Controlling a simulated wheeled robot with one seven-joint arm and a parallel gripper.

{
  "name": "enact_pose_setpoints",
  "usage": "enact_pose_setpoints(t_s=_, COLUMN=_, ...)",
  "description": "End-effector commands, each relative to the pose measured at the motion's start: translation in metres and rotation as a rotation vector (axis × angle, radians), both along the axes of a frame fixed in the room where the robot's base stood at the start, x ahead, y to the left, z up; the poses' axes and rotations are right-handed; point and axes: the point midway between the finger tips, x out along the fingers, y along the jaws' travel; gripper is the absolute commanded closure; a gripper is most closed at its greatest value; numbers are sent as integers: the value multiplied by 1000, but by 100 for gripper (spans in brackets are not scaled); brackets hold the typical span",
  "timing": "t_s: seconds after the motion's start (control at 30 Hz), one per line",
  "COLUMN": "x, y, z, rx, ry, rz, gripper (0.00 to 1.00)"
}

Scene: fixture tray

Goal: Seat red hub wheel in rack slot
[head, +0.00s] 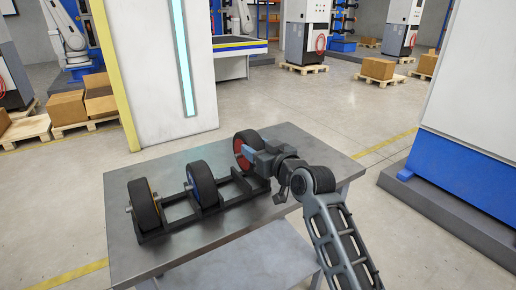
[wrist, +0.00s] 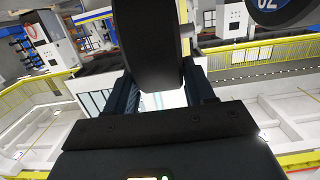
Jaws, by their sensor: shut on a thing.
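The red hub wheel (head: 240,148), a black tire with a red hub, is at the far right end of the dark rack (head: 180,226) in the head view. My gripper (head: 254,156) is shut on it from the right side. The wheel sits higher than the other two wheels' line; whether its underside touches the rack is hard to tell. In the wrist view, the black tire (wrist: 146,45) stands upright between the fingers of my gripper (wrist: 163,92); its hub is hidden there.
A yellow-hub wheel (head: 146,205) and a blue-hub wheel (head: 203,184) stand in the rack's left and middle slots. The grey metal table (head: 300,150) is bare behind and right of the rack. A white and blue machine (head: 470,100) stands at the right.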

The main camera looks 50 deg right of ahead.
Motion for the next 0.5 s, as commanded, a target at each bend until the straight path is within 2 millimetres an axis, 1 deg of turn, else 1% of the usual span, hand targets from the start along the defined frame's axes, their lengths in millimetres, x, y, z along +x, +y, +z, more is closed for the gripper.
enact_pose_setpoints(t_s=0.5, x=0, y=0, z=-24, rx=-2, ry=-7, rz=0, gripper=83)
